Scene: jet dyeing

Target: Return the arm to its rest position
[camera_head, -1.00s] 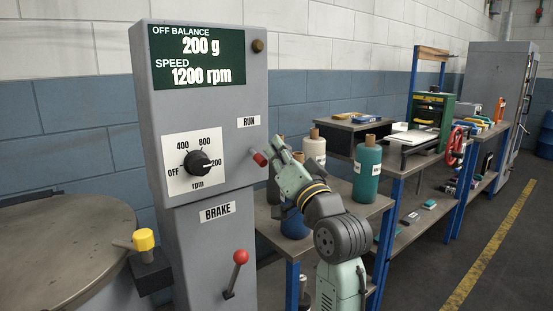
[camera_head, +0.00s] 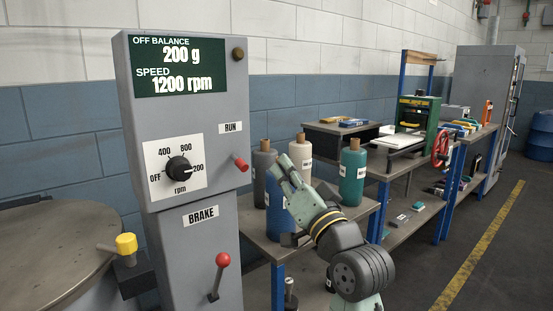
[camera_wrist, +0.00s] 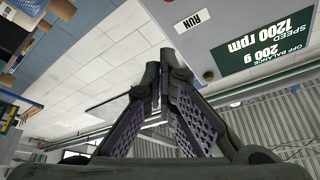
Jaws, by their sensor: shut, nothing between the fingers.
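My gripper (camera_head: 281,166) is raised in front of the shelf with the yarn cones, to the right of the grey control panel (camera_head: 187,120). Its fingers are shut and empty, and they also show in the wrist view (camera_wrist: 163,85). It is apart from the red RUN button (camera_head: 241,164) on the panel's side. My arm is bent, with its elbow low at the right of the gripper. The display (camera_head: 180,66) reads OFF BALANCE 200 g and SPEED 1200 rpm.
A speed dial (camera_head: 179,169) and a red-knobbed BRAKE lever (camera_head: 221,262) are on the panel. A round metal lid (camera_head: 50,240) is at left. Yarn cones, such as a green one (camera_head: 352,178), stand on a bench behind my arm. The floor at right is clear.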

